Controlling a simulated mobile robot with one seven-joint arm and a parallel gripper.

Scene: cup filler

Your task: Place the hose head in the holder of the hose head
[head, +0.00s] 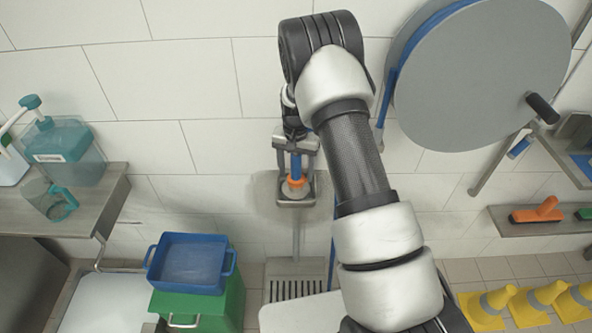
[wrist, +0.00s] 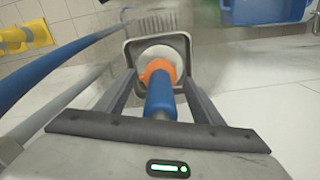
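The hose head (head: 295,168) has a blue handle, an orange ring and a pale round end. It points down into a square grey metal frame (head: 296,203) on the wall, which looks like the holder. In the wrist view the blue handle (wrist: 160,102) runs from my gripper toward the frame (wrist: 186,48), with the pale end inside the rim. My gripper (head: 296,176) is right above the frame, with a finger on each side of the hose head. In the wrist view my gripper (wrist: 160,80) shows gaps between both fingers and the hose head. Contact inside the frame is hidden.
A blue tray (head: 190,265) sits on a green crate (head: 215,302) at the lower left. A large grey disc (head: 480,75) is on the right. A blue hose (wrist: 70,62) and grey pipe pass left of my gripper in the wrist view. A floor grate (head: 295,290) lies below.

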